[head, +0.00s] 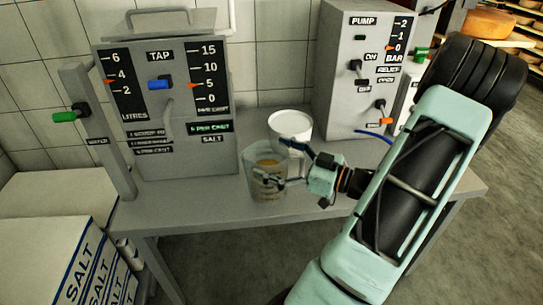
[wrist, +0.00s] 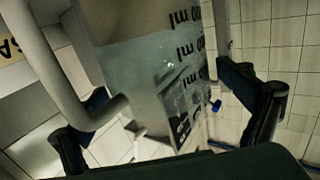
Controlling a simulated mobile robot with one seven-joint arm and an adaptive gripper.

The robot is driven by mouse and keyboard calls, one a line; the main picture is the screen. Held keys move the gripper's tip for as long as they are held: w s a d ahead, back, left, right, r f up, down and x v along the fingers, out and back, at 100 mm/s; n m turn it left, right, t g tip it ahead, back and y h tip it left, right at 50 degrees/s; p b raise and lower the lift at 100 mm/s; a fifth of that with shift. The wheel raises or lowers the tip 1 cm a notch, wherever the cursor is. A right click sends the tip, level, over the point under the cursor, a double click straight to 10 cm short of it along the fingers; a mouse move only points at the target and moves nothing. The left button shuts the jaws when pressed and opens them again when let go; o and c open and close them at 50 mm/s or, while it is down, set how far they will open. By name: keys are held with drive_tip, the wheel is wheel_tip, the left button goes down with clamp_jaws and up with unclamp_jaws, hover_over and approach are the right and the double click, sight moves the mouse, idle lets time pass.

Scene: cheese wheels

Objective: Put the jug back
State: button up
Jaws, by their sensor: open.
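The clear measuring jug (head: 254,187) stands on the grey bench, in front of the white tub. Something yellowish-brown shows at its upper part in the head view; I cannot tell whether it is its contents. My gripper (head: 282,165) is at the jug's right side, with its fingers open. In the wrist view the jug (wrist: 150,75) fills the middle, with ml markings and its handle (wrist: 75,85) at the left. The open fingers of my gripper (wrist: 165,92) lie to either side of the jug and handle. Contact cannot be made out.
The grey bench (head: 190,216) carries a tap panel (head: 165,105) at the left and a pump panel (head: 352,75) at the right. The white tub (head: 290,124) is close behind the jug. Salt bags (head: 75,270) are stacked at lower left. Bare bench lies left of the jug.

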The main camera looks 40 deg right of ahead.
drive_tip(key=shift+r, duration=0.1)
drive_tip(key=p+v, duration=0.2)
drive_tip(key=v, duration=1)
drive_tip(key=shift+p, duration=0.3)
drive_tip(key=shift+r, duration=0.15)
